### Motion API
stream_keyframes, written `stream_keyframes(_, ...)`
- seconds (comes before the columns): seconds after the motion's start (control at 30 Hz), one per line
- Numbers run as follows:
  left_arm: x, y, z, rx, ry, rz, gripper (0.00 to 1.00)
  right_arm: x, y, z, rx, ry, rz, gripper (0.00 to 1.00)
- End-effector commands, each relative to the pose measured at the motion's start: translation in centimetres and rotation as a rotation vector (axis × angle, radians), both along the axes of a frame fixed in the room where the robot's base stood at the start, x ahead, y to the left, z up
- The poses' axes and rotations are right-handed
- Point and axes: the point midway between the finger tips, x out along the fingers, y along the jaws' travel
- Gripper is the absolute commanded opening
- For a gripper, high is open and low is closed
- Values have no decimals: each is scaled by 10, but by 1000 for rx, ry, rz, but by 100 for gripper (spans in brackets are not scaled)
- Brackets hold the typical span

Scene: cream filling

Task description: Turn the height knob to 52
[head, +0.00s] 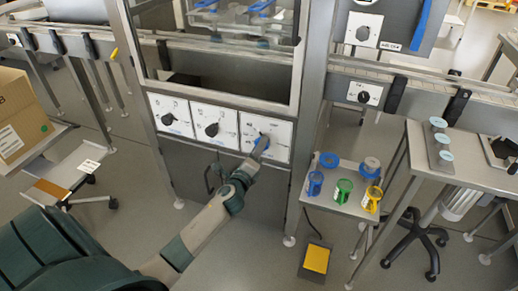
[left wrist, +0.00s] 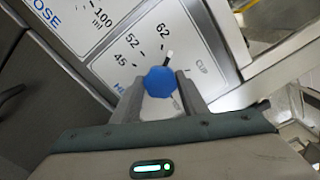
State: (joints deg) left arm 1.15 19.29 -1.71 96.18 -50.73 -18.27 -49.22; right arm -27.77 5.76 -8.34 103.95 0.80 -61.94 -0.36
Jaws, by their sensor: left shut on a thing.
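The height dial panel (head: 279,130) is the rightmost of three white dial panels on the machine's front. In the left wrist view its plate (left wrist: 110,70) shows the marks 45, 52 and 62, and partly hidden lettering. The lower part of the dial is hidden by my gripper. My right gripper is not in view.
Two more dials with black knobs, the left one (head: 168,119) and the middle one (head: 212,129), are beside it. A metal frame post (head: 312,100) stands close on the right. A small table (head: 345,200) holds blue, green and yellow containers.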

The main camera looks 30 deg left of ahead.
Motion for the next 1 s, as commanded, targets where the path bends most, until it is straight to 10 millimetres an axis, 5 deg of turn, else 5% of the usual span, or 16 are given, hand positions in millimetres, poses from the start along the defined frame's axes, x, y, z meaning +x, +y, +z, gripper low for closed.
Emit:
stream_keyframes(0.47, -1, 0, -2, -443, -105, 2, 17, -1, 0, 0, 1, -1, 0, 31)
stream_keyframes(1.0, 0, 0, -3, -882, -211, 2, 17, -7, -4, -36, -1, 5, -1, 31)
